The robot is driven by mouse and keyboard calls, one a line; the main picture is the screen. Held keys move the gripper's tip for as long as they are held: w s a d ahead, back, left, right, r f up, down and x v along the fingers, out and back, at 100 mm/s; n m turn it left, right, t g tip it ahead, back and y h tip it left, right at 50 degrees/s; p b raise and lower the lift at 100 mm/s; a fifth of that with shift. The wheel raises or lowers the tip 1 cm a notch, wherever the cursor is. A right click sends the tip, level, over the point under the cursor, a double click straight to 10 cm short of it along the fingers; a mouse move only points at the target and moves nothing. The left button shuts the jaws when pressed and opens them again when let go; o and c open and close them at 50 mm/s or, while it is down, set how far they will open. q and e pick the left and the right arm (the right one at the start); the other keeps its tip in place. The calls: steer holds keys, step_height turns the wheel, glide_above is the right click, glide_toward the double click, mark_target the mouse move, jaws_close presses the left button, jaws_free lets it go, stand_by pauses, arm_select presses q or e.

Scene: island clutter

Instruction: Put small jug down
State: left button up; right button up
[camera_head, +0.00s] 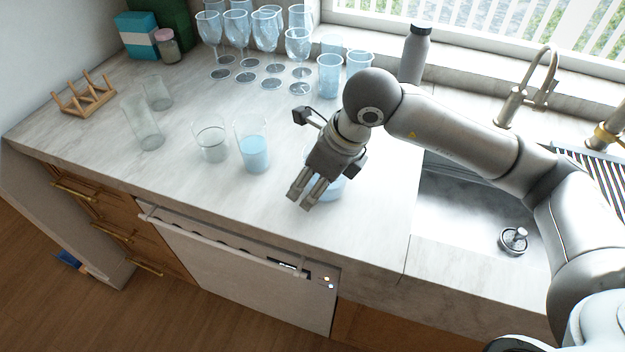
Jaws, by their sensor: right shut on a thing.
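My right gripper (309,194) reaches in from the right and hangs over the counter near its front edge, fingers pointing down. It is shut on a light blue see-through vessel, which I take to be the small jug (336,190). The gripper hides most of the jug; only part of its lower right side and a bit of rim show. I cannot tell whether its base touches the counter. My left gripper is not in view.
Left of the gripper stand a blue-filled glass (254,153), a clear glass (211,143) and a taller glass (144,124). Several stemmed glasses (265,32) stand behind. A grey bottle (414,56) is by the window. The sink (465,205) lies right; counter in front is clear.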

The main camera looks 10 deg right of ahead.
steer(key=o, duration=1.7)
steer(key=shift+f, duration=0.1)
steer(key=v, duration=1.2)
steer(key=shift+w, duration=0.1)
